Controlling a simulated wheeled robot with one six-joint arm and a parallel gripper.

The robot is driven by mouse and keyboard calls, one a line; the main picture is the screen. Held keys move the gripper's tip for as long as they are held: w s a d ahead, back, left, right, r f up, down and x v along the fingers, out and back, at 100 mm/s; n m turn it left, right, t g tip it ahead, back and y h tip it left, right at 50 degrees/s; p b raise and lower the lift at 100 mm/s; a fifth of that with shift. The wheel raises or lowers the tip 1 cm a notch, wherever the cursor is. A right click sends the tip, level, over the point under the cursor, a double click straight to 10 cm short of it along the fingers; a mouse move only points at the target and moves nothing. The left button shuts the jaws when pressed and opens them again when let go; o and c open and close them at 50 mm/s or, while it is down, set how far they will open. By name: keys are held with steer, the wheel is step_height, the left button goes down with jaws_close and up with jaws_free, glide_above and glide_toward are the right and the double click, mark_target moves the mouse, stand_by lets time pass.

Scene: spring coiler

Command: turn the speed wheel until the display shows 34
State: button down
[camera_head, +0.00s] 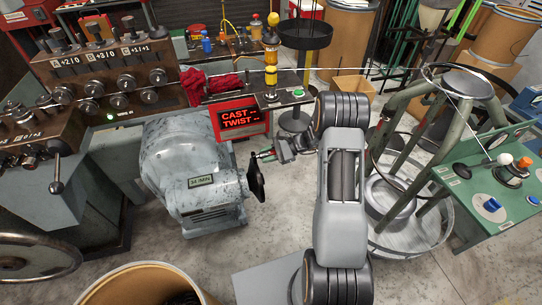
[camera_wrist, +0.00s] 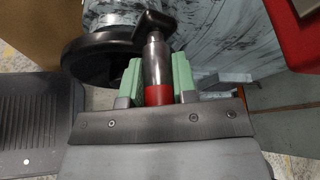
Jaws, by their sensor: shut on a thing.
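The speed wheel (camera_head: 257,179) is a black handwheel on the right end of a grey-blue motor housing (camera_head: 190,160). It also shows in the wrist view (camera_wrist: 95,58). Its crank handle (camera_wrist: 155,62) is a grey metal grip with a red band. My gripper (camera_head: 264,155) is at the wheel's upper edge, and in the wrist view its green fingers (camera_wrist: 158,84) are shut on the handle from both sides. The small display (camera_head: 201,181) on the housing shows a number followed by "/MIN"; it starts with 3, and the second digit is too small to read surely.
A red sign (camera_head: 240,121) reading "CAST" and "TWIST" stands just behind the housing. A control panel with counters (camera_head: 100,65) is at the upper left. A round-based green frame (camera_head: 410,215) stands right of my arm. A brown drum (camera_head: 145,283) is at the front.

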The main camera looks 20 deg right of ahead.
steer(key=shift+w, duration=0.1)
stand_by(0.3)
steer(key=c, duration=0.9)
jaws_free()
steer(key=v, duration=1.4)
steer(key=shift+b, duration=0.35)
steer(key=shift+f, duration=0.15)
